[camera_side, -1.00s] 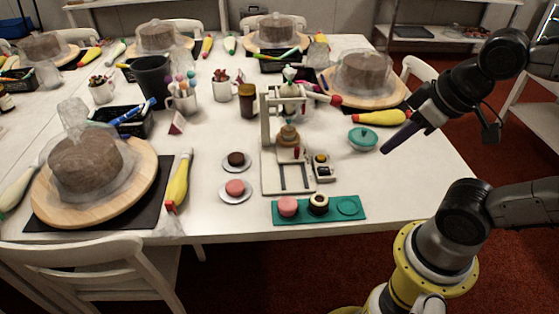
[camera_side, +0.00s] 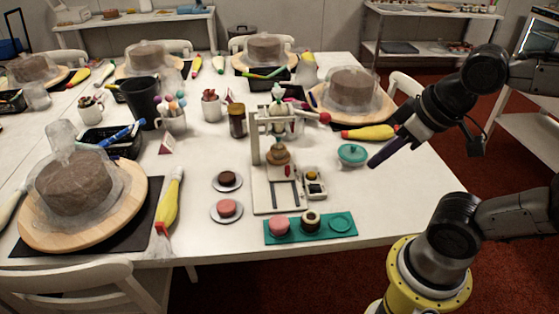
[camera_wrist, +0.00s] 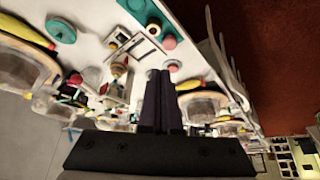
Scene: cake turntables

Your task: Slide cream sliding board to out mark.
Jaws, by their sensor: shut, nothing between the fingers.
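A cream stand (camera_side: 264,202) with an upright frame is on the table in the middle of the side view. A cream board (camera_side: 278,172) sits in it, bearing a small brown-and-green item (camera_side: 278,154); dark slots show in front. The stand also shows in the wrist view (camera_wrist: 145,47). I cannot make out an out mark. My gripper (camera_side: 371,165) is shut and empty, its dark purple fingers pointing down-left, right of the stand and apart from it. The fingers also show in the wrist view (camera_wrist: 160,76).
A teal lidded bowl (camera_side: 352,154) stands between my gripper and the stand. A small box (camera_side: 314,187) adjoins the stand's right side. A teal tray (camera_side: 342,231) with small cakes lies in front; two plates (camera_side: 227,211) (camera_side: 227,181) stand left. A yellow piping bag (camera_side: 368,133) lies behind my fingers.

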